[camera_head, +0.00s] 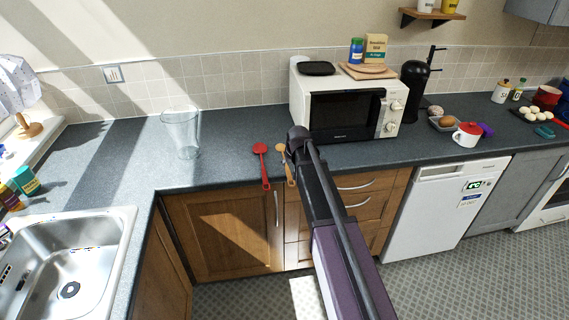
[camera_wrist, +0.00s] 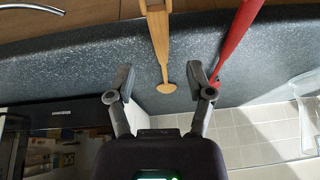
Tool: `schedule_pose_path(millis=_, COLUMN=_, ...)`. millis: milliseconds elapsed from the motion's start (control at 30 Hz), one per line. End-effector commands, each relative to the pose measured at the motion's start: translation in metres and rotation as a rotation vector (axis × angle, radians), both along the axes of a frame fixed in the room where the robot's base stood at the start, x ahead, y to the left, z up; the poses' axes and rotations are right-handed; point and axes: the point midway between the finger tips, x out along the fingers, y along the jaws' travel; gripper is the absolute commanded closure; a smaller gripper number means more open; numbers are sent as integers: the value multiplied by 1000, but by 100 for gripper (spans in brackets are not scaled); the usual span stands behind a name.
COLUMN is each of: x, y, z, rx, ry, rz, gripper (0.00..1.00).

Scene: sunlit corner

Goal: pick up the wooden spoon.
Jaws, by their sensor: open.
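The wooden spoon (camera_head: 281,148) lies on the dark worktop near its front edge, in front of the microwave. In the wrist view the wooden spoon (camera_wrist: 159,35) runs down from the top edge, its small rounded end lying between my fingertips in the picture. My gripper (camera_wrist: 162,78) is open and empty, with one finger on each side of the spoon's line. In the head view my gripper (camera_head: 297,135) is beside the spoon and my arm hides part of that area. I cannot tell the height of the fingers above the worktop.
A red utensil (camera_head: 263,165) lies just left of the spoon; in the wrist view this red utensil (camera_wrist: 236,38) passes close to the right finger. The white microwave (camera_head: 345,110) stands behind. A clear jug (camera_head: 181,133) stands to the left, with free worktop between.

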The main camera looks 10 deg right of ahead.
Motion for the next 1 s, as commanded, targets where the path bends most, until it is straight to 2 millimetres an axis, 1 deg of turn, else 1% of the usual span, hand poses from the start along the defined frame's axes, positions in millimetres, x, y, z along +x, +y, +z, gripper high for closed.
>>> schedule_pose_path(millis=267, x=3, y=1, z=-10, rx=0, ry=0, rz=0, gripper=32)
schedule_pose_path(millis=700, x=15, y=2, z=-43, rx=-1, ry=0, rz=0, gripper=32)
schedule_pose_path(millis=833, x=17, y=2, z=-48, rx=-1, ry=0, rz=0, gripper=32)
schedule_pose_path(millis=1000, x=18, y=2, z=-49, rx=-1, ry=0, rz=0, gripper=32)
